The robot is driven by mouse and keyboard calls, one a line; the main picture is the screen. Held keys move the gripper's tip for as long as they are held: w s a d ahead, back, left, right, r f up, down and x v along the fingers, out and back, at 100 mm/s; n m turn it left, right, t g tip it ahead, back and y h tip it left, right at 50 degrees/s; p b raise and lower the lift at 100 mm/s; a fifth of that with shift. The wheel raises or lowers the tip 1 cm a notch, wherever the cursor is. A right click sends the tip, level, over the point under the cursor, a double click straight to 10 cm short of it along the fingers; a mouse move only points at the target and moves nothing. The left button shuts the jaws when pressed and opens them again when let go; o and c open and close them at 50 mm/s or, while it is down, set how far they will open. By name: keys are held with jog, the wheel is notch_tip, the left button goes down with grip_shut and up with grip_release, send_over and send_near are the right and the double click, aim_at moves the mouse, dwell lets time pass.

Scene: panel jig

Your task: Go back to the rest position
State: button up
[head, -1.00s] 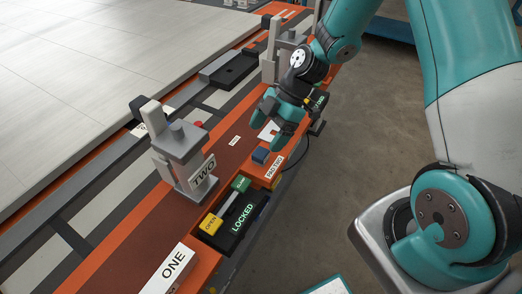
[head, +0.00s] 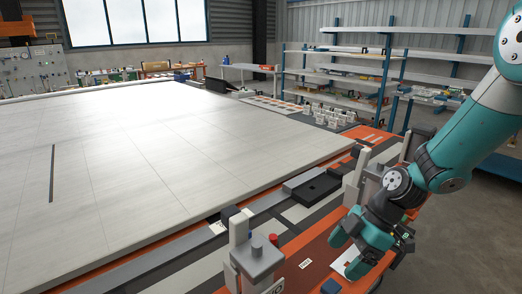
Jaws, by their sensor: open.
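My gripper (head: 346,256) is in the lower right of the head view, at the end of my teal and grey arm. Its two teal fingers are apart and nothing shows between them. It is above the orange-red jig rail, close to a white card (head: 343,264) lying there. I cannot tell the exact height of the fingertips over the rail.
A grey clamp post (head: 257,257) stands left of my gripper, and another grey post (head: 355,180) stands behind it. A large pale panel (head: 140,165) fills the left. Shelving (head: 345,75) is at the back. Bare floor (head: 470,235) lies to the right.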

jog(key=s+a+r+m+h, duration=0.1)
jog(key=s+a+r+m, duration=0.1)
jog(key=s+r+m, duration=0.3)
jog(key=s+a+r+m+t+h, duration=0.1)
jog(key=s+a+r+m, duration=0.2)
jog(key=s+r+m, duration=0.3)
jog(key=s+r, duration=0.5)
jog(key=s, duration=0.2)
jog(key=shift+a, duration=0.2)
jog(key=shift+r, duration=0.1)
